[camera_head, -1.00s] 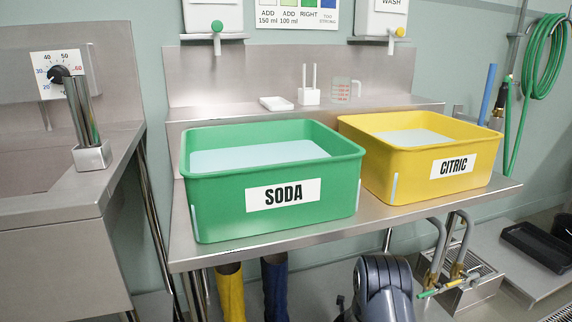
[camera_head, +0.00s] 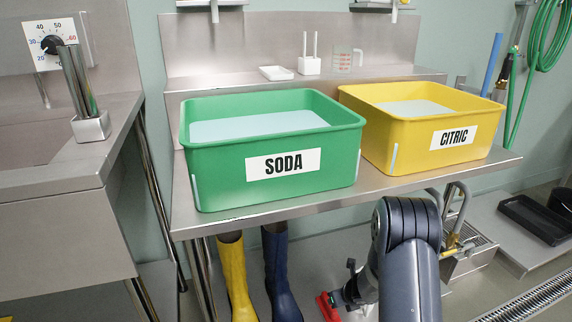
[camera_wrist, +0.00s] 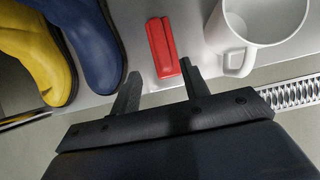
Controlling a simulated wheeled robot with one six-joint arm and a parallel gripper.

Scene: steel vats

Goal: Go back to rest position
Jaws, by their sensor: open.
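My gripper (camera_wrist: 160,80) is open, its two dark fingers apart with nothing between them. In the wrist view a red block-like object (camera_wrist: 162,46) lies just beyond the fingertips on a grey surface, apart from them as far as I can tell. In the head view my bent arm is at the lower right, below the steel bench (camera_head: 300,207). My gripper end is small and partly hidden there, close to the red object (camera_head: 327,307).
A white mug (camera_wrist: 236,62) stands right of the fingers. On the bench above are the green SODA tub (camera_head: 225,165) and the yellow CITRIC tub (camera_head: 415,150). A floor drain grate (camera_head: 530,298) lies at right.

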